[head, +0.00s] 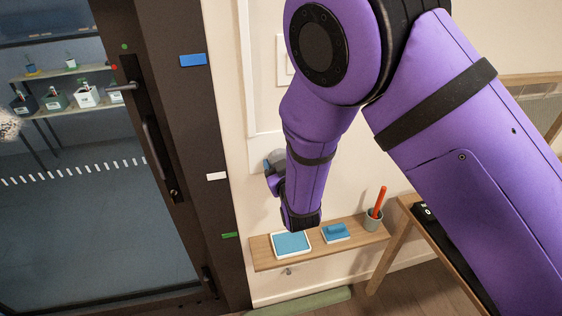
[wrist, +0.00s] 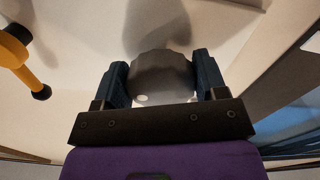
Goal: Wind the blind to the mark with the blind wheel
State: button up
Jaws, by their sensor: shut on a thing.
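The grey blind wheel (wrist: 163,78) sits between the two dark blue fingers of my gripper (wrist: 162,66) in the wrist view, against a pale wall. The fingers are shut on its sides. A small white dot shows low on the wheel.
A wooden shelf (head: 262,256) below holds a blue-topped tray (head: 291,243), a blue block (head: 336,232) and a cup (head: 373,219) with a red stick. A dark-framed glass door (head: 130,86) stands left. A yellow, black-tipped thing (wrist: 17,60) is at the wrist view's upper left.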

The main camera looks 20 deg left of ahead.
jog(key=m, duration=0.5)
jog(key=shift+s+a+f, duration=0.1)
dwell(0.4)
jog(key=o, duration=0.9)
jog(key=v, duration=1)
jog(key=shift+s, duration=0.35)
